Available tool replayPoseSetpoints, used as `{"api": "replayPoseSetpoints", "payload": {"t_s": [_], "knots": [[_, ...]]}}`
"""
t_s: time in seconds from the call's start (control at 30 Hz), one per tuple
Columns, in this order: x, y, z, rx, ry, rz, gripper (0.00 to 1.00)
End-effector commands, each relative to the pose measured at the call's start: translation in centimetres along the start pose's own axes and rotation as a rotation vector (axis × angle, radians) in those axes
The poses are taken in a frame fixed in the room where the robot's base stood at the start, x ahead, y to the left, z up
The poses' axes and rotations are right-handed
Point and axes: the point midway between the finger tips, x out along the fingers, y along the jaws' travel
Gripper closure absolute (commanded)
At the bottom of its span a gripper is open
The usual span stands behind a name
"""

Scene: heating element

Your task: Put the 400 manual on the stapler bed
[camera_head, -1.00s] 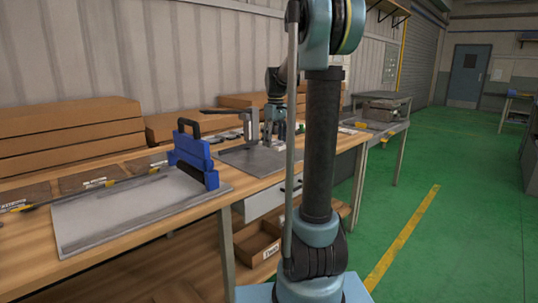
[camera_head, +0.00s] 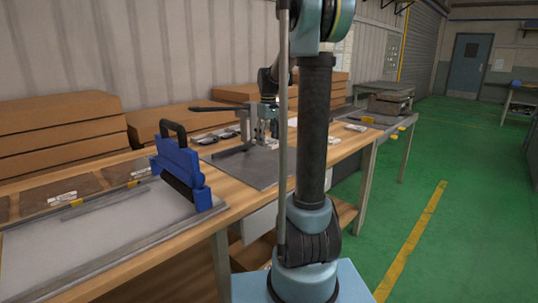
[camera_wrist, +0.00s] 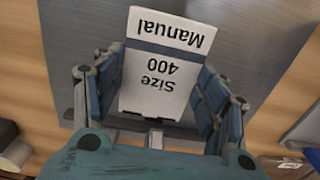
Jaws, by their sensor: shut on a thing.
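The 400 manual (camera_wrist: 158,80) is a small white booklet with a dark stripe, printed "Size 400 Manual", upside down in the wrist view. My gripper (camera_wrist: 160,95) is shut on it, one finger at each side. Below it is a dark grey plate (camera_wrist: 240,30), apparently the stapler bed. In the head view the bed (camera_head: 262,168) lies on the bench, with the stapler's upright and black lever (camera_head: 222,108) at its back left. My gripper is small and partly hidden behind my arm there. Whether the manual touches the bed cannot be told.
A blue tool with a black handle (camera_head: 180,165) stands on a grey plate (camera_head: 110,245) at the left. Cardboard boxes (camera_head: 60,130) line the wall. Small white-labelled items lie on the wooden bench (camera_head: 235,192). The green floor (camera_head: 400,210) is clear at right.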

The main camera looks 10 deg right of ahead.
Motion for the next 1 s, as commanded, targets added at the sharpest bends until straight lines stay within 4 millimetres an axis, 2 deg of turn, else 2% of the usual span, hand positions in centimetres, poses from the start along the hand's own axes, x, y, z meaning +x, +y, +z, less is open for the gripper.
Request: {"api": "replayPoseSetpoints", "payload": {"t_s": [0.27, 0.5, 0.93, 0.97, 1.0], "knots": [[2.5, 0.4, 0.3, 0.007, 0.000, 0.000, 0.59], [5.4, 0.5, 0.3, 0.008, 0.000, 0.000, 0.59], [6.0, 0.5, 0.3, 0.008, 0.000, 0.000, 0.59], [6.0, 0.5, 0.3, 0.008, 0.000, 0.000, 0.29], [6.0, 0.5, 0.3, 0.008, 0.000, 0.000, 0.20]]}}
